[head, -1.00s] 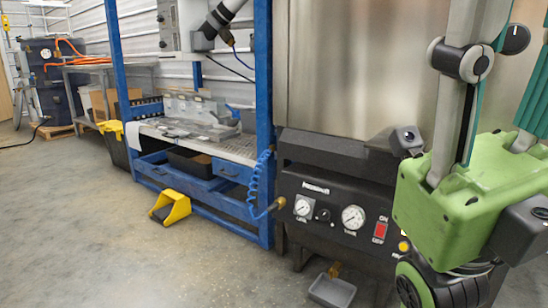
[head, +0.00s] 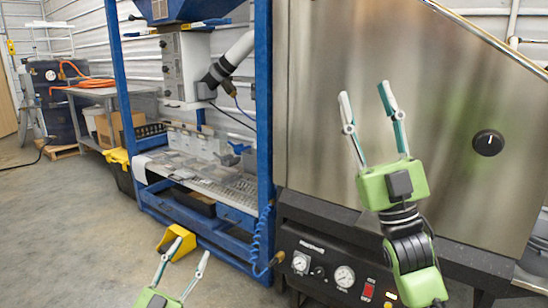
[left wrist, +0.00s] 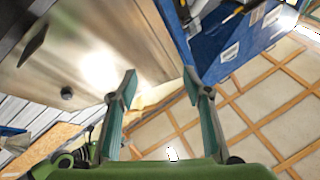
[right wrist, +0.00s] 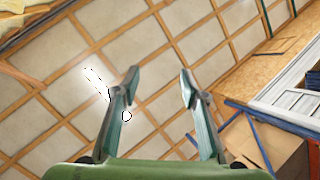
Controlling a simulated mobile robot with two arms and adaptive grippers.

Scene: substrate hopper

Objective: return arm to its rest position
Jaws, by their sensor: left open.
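My left gripper (head: 184,257) is at the bottom left of the head view, pointing up, with its fingers apart and nothing between them. It also shows open and empty in the left wrist view (left wrist: 160,72). My right gripper (head: 364,92) is raised in front of the big steel panel, right of the middle in the head view. Its fingers point up, spread and empty. It is also open in the right wrist view (right wrist: 160,72), facing the ceiling. Neither gripper visibly touches anything.
The steel machine (head: 320,60) with its black gauge panel (head: 318,272) stands behind my right gripper. A blue-framed bench (head: 264,110) is left of it. A yellow pedal (head: 178,240) is on the floor behind my left gripper. Open floor (head: 60,230) lies at left.

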